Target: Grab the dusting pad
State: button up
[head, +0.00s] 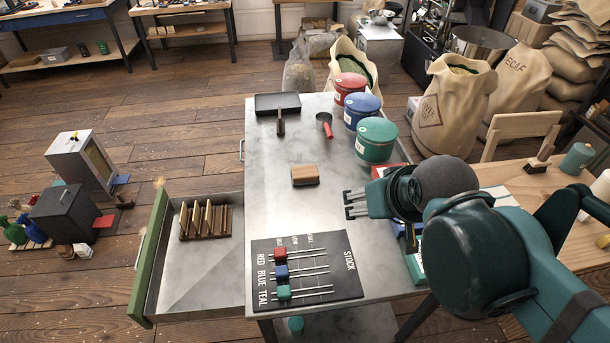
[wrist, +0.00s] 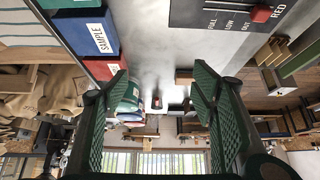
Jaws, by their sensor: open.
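A small brown block with a dark lower edge (head: 305,175), which looks like the dusting pad, lies on the bare middle of the metal table (head: 210,270). My gripper (head: 356,204) is open and empty, to the right of the block and a little nearer the camera, apart from it. In the wrist view my two green ribbed fingers (wrist: 160,80) stand wide apart. A brown block (wrist: 184,75), probably the same pad, shows beyond them near the right finger, partly hidden by it.
Red (head: 350,88), blue (head: 362,112) and green (head: 376,140) canisters line the table's right edge. A black tray (head: 277,103), a dark-handled tool and a red scoop (head: 325,124) lie behind. The STOCK board (head: 345,275) lies in front; an open drawer (head: 190,270) juts left.

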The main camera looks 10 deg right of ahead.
jog(key=shift+w+r, duration=0.1)
jog(key=shift+w, duration=0.05)
jog(key=n+g+p, duration=0.7)
jog(key=n+p, duration=0.5)
jog(key=n, duration=0.6)
send_over(306, 172)
jog(key=f, duration=0.9)
jog(key=shift+s+d+f, duration=0.2)
jog(key=shift+s+f, duration=0.05)
jog(key=shift+w+a+f, duration=0.25)
jog(key=shift+w+f, duration=0.1)
jog(key=shift+f, duration=0.4)
